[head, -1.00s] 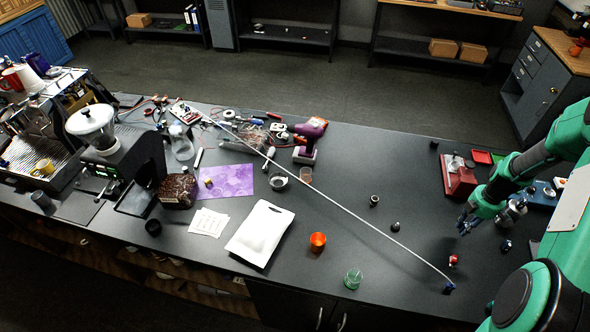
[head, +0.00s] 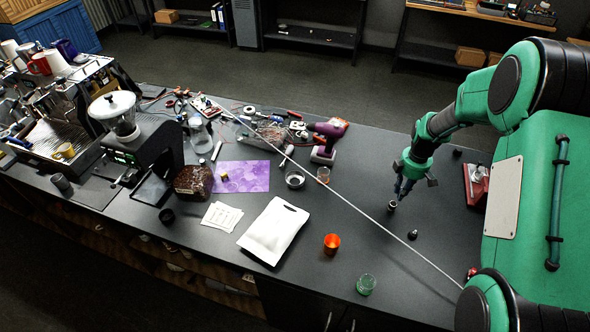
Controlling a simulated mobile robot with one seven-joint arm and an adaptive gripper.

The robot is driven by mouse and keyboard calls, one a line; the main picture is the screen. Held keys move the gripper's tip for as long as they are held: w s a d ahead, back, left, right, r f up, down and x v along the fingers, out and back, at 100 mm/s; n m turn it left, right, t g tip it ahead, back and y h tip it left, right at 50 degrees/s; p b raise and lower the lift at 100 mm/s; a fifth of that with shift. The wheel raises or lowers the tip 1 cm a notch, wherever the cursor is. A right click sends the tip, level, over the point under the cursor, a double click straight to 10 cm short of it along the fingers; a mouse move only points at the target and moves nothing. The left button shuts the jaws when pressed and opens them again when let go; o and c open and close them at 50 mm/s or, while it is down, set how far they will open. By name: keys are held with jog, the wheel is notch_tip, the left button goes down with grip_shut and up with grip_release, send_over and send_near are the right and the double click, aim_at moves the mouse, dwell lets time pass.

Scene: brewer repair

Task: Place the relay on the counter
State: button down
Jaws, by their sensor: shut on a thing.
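My gripper (head: 398,194) is over the right half of the dark counter (head: 350,283), fingers pointing down. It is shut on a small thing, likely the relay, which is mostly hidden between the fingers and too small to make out. A small dark cylinder with a pale top (head: 392,206) shows right at the fingertips. I cannot tell whether the fingers touch it.
A small black knob (head: 413,234) lies nearby. A thin pale rod (head: 360,209) crosses the counter diagonally. A red device (head: 475,184) is right.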

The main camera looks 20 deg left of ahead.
jog(key=s+a+r+b, duration=0.1)
jog(key=s+a, duration=0.1)
jog(key=a, duration=1.3)
jog(key=s+a+r+b, duration=0.1)
jog(key=s+a, duration=0.2)
jog(key=a, duration=1.3)
jog(key=shift+r, duration=0.4)
jog(key=shift+r, duration=0.15)
